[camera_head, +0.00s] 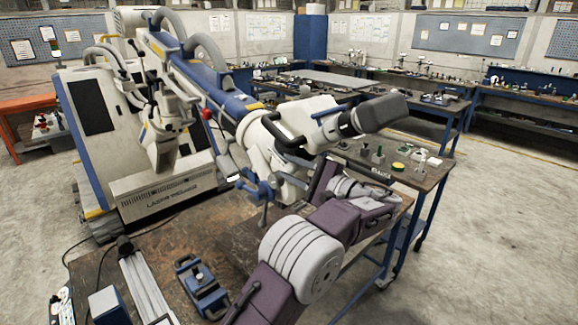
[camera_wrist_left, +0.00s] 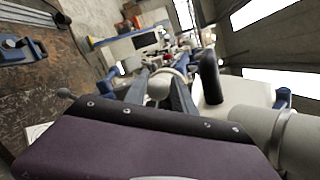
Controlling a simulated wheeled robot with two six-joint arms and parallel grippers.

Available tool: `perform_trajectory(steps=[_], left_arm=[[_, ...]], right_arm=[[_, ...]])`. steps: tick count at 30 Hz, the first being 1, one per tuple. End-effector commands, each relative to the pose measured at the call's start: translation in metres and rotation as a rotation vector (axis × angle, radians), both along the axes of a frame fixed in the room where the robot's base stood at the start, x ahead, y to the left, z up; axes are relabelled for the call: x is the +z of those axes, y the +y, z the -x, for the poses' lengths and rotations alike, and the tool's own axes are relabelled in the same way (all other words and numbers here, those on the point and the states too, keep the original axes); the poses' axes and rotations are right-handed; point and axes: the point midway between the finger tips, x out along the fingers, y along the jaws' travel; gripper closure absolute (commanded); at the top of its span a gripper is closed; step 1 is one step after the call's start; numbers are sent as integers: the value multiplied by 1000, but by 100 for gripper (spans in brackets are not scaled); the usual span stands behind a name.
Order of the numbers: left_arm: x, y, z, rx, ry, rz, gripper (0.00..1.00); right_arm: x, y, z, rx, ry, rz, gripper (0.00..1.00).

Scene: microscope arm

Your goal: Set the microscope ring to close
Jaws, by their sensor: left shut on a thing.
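The microscope (camera_head: 285,150) hangs at the end of a large white and blue boom in the head view. It has a grey eyepiece part (camera_head: 375,112), black grips and blue handles (camera_head: 262,187) low on its left. My left arm reaches up to its lower right side; the fingertips are hard to make out there. In the left wrist view my left gripper (camera_wrist_left: 163,80) has its fingers closed in on a small pale part between them, beside the microscope body. I cannot tell for sure if this part belongs to the ring. The ring's setting is not readable. My right gripper is not in view.
A brown workbench (camera_head: 230,235) below holds a blue clamp-like tool (camera_head: 200,285) and a metal rail (camera_head: 147,290). A second bench (camera_head: 425,180) with small bottles and a yellow item stands at the right. A white cabinet (camera_head: 155,190) stands behind. Floor at right is clear.

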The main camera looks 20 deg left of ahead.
Motion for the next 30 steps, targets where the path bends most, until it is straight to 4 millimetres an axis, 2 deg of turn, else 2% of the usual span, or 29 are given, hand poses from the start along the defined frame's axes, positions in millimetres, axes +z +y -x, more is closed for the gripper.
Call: perform_trajectory(steps=[6, 7, 8, 9, 17, 20, 30], left_arm=[[-2, 1, 0, 0, 6, 2, 100], [-2, 1, 0, 0, 6, 2, 61], [-2, 1, 0, 0, 6, 2, 52], [-2, 1, 0, 0, 4, 1, 49], [0, 0, 0, 0, 1, 1, 49], [-2, -7, 2, -2, 0, 0, 49], [-5, -74, 21, -2, 2, 1, 49]], right_arm=[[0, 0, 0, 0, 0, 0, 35], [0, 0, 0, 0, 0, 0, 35], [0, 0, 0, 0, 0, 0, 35], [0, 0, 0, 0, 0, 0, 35], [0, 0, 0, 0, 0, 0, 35], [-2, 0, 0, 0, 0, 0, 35], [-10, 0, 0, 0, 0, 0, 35]])
